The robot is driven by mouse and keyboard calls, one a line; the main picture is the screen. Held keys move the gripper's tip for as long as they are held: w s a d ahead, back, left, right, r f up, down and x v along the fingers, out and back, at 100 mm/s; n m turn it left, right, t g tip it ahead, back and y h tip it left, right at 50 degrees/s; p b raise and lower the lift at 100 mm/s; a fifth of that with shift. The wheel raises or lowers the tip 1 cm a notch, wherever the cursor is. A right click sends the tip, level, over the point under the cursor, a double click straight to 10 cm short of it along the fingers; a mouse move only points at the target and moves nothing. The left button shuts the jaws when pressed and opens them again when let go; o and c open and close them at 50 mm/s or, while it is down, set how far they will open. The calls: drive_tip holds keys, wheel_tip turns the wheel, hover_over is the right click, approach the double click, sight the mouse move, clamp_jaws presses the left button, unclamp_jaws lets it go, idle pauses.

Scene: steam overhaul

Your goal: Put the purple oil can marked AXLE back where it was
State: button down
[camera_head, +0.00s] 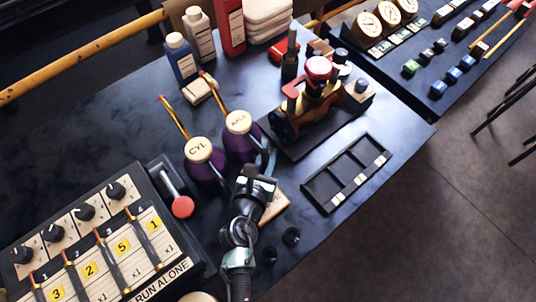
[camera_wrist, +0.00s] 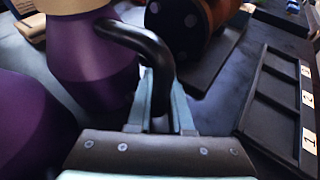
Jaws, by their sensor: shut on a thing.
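The purple oil can marked AXLE (camera_head: 240,142) has a cream top and a brass spout. It stands upright, as far as I can tell, on the dark table, just right of and behind the purple can marked CYL (camera_head: 203,168). My gripper (camera_head: 262,178) is shut on the AXLE can's black handle. In the wrist view the handle (camera_wrist: 150,45) curves down between my fingers (camera_wrist: 160,100), with the purple body (camera_wrist: 90,60) just beyond. The CYL can's purple side (camera_wrist: 30,130) fills the lower left there. The AXLE can's base is hidden in the head view.
A brass and red machine (camera_head: 305,105) stands close to the right. A black three-slot tray (camera_head: 345,172) lies at front right. A lever panel (camera_head: 100,240) fills the lower left. Bottles (camera_head: 181,58) stand behind. The table's left rear is clear.

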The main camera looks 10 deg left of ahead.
drive_tip(key=shift+r, duration=0.1)
drive_tip(key=c, duration=0.8)
unclamp_jaws()
drive_tip(key=shift+f, duration=0.2)
